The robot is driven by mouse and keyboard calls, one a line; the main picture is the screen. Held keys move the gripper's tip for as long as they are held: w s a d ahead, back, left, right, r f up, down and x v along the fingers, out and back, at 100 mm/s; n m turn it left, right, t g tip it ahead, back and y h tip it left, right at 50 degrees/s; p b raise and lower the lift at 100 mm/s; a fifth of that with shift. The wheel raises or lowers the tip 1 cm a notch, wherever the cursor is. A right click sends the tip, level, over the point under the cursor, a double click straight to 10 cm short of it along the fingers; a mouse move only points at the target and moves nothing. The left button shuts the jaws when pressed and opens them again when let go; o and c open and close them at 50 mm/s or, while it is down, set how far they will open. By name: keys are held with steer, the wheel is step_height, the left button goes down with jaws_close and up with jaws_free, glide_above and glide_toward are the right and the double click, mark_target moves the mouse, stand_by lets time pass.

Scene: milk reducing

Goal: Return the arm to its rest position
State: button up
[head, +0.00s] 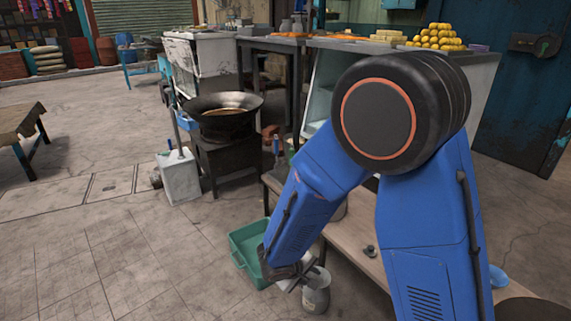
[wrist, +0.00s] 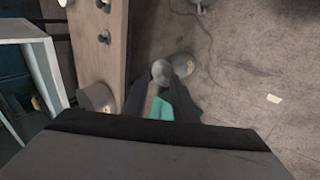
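My blue arm is bent in the head view, with its elbow high and its forearm reaching down to the left. My gripper (head: 288,283) is low beside the wooden bench, near a grey metal can (head: 316,291) and in front of a green tray (head: 238,254). In the wrist view its two dark fingers (wrist: 156,98) stand apart, with green showing between them. A round metal thing (wrist: 162,72) lies just beyond the fingertips; I cannot tell whether it touches them. No object is clearly held.
The wooden bench (head: 352,263) runs beside the forearm, with a small dark knob-like item (head: 370,251) on it. A wok (head: 224,106) sits on a dark stove, with a white container (head: 180,178) beside it. Open floor (head: 90,240) lies to the left.

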steer(key=s+d+r+m+g, duration=0.1)
steer(key=s+d+r+m, duration=0.15)
steer(key=d+r, duration=0.55)
steer(key=s+d+r+m+g, duration=0.1)
steer(key=s+d+r+m, duration=0.15)
steer(key=d+r, duration=0.6)
steer(key=s+d+r+m+t+y, duration=0.1)
steer(key=s+d+r+y, duration=0.1)
steer(key=s+r, duration=0.3)
steer(key=s+d+r+m+y, duration=0.1)
steer(key=s+r, duration=0.5)
steer(key=s, duration=0.6)
steer(key=shift+s+d+r+m+t+y, duration=0.2)
steer(key=shift+d+m+t+y, duration=0.15)
steer(key=shift+d+y, duration=0.5)
